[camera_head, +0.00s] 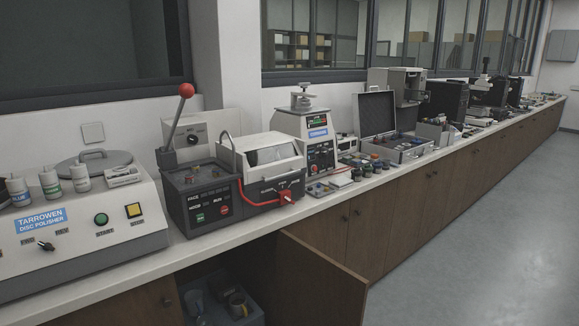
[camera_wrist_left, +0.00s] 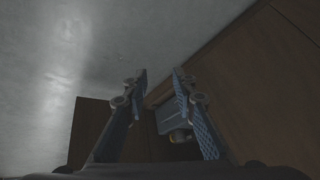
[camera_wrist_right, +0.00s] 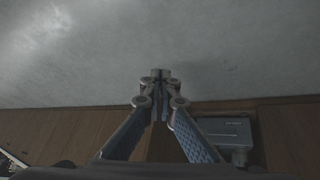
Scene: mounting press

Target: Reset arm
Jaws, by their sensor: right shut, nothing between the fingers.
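My left gripper (camera_wrist_left: 158,78) shows in the left wrist view with its two fingers apart and nothing between them. It hangs in front of the wooden cabinet fronts, above the grey floor. My right gripper (camera_wrist_right: 160,75) shows in the right wrist view with its fingertips together and nothing held. It is over the floor, with cabinet wood behind it. Neither gripper shows in the head view, and neither touches anything that I can see.
A cabinet door (camera_head: 322,283) stands open under the bench, with a grey-blue bin (camera_head: 245,312) inside. The long counter holds a disc polisher (camera_head: 85,220), a press with a red-knobbed lever (camera_head: 187,90), an open case (camera_head: 405,150) and other instruments. The floor (camera_head: 500,240) on the right is clear.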

